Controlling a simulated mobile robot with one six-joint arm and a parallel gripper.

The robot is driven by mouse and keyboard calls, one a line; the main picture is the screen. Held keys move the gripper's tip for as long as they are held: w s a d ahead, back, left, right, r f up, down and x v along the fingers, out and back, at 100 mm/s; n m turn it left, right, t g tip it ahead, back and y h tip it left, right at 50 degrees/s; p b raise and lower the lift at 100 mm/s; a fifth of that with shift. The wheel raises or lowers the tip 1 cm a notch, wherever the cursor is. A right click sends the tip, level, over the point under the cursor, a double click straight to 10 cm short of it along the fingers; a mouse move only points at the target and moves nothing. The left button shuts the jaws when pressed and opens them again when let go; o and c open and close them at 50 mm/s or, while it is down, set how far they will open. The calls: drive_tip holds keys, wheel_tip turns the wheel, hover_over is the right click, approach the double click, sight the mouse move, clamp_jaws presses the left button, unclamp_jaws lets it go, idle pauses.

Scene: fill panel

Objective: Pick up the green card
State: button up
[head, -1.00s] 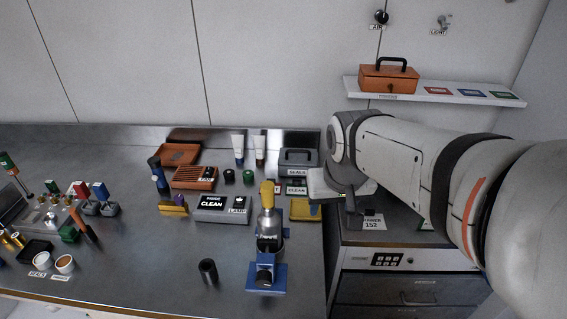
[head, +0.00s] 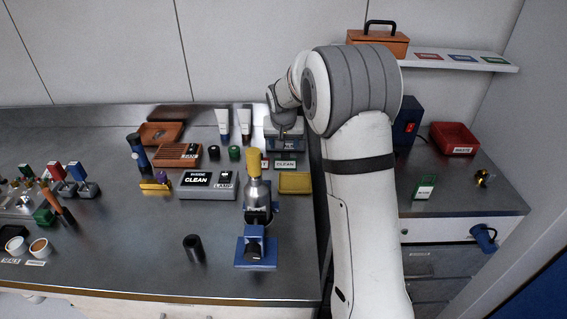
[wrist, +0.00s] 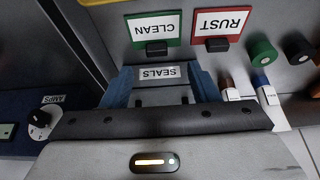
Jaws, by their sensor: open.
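A green-framed card marked CLEAN (wrist: 155,28) stands in a small dark holder beside a red-framed card marked RUST (wrist: 218,27) in the wrist view. In the head view the CLEAN card (head: 286,163) stands at the back of the bench. Another green card (head: 425,187) stands on the right counter, and a green one (head: 495,60) lies on the wall shelf.
A grey INSIDE CLEAN tray (head: 209,192), a yellow tray (head: 295,182) and a blue-based stand with a yellow top (head: 253,192) are in front. Two tubes (head: 222,124) stand left of my gripper. The front of the bench is mostly clear.

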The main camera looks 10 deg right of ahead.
sight(285, 154)
drive_tip(key=x, duration=0.2)
drive_tip(key=p+x, duration=0.1)
drive_tip(key=x, duration=0.4)
drive_tip(key=shift+w+d+r+p, duration=0.1)
drive_tip(key=shift+w+d+p, duration=0.15)
drive_tip(key=shift+w+p, duration=0.1)
drive_tip(key=shift+s, duration=0.1)
drive_tip(key=c, duration=1.1)
